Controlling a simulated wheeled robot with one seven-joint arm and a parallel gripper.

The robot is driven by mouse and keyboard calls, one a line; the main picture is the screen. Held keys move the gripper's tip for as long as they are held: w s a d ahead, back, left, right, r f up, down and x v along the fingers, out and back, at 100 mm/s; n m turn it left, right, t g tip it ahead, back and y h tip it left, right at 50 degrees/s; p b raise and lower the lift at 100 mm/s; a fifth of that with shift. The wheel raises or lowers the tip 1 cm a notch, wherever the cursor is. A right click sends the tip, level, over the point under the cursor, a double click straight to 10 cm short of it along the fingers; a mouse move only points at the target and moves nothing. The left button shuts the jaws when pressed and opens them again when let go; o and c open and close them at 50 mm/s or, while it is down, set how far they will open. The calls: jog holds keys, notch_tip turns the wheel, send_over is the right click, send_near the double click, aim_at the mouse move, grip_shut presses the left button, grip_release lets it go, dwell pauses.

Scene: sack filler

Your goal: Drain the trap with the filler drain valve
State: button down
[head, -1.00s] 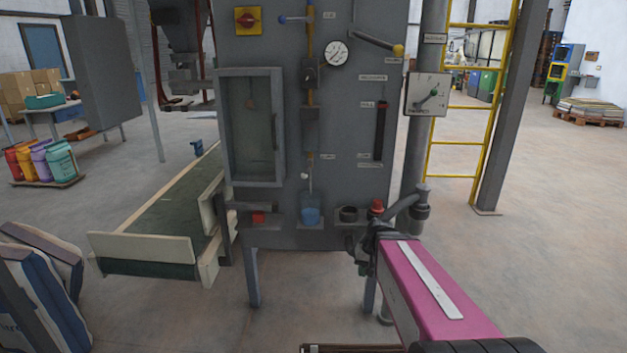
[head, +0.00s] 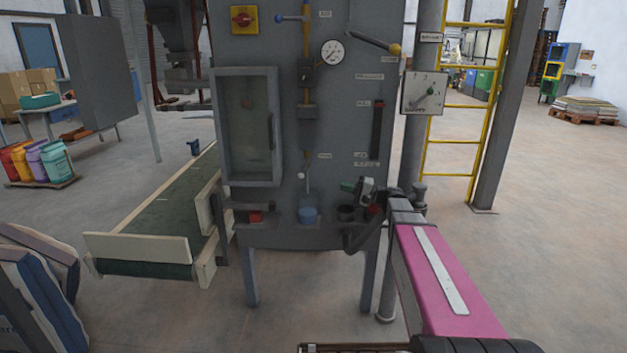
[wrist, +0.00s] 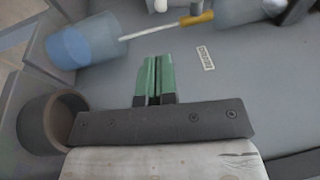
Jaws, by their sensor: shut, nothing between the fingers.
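The drain line hangs on the grey filler panel below the pressure gauge. A small white ball (head: 301,176), probably the drain valve's handle end, sits at its lower end, above a blue cup (head: 308,215). In the wrist view a white tube with a yellow fitting (wrist: 197,19) runs from a clear bowl (wrist: 245,9) toward the blue cup (wrist: 75,47).
A dark round holder (head: 346,212) is just below my gripper and shows beside it in the wrist view (wrist: 38,121). A red button (head: 256,217) sits left on the ledge. A glazed door (head: 248,125) and conveyor (head: 165,212) are further left.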

aim_at(299, 174)
jog(key=x, duration=1.4)
jog(key=shift+a+y, duration=0.3)
jog(key=shift+y, duration=0.3)
jog(key=shift+w+a+f+m+t+y, duration=0.1)
jog(key=shift+a+m+t+y, duration=0.45)
jog(key=shift+y, duration=0.35)
jog(key=shift+a+r, duration=0.2)
jog(key=shift+a, duration=0.4)
jog(key=shift+a+r, duration=0.2)
jog(key=shift+a, duration=0.4)
jog(key=shift+a+r+m+t+y, duration=0.25)
jog(key=shift+a+r+t+y, duration=0.35)
jog(key=shift+a+r, duration=0.5)
jog(key=shift+a, duration=0.15)
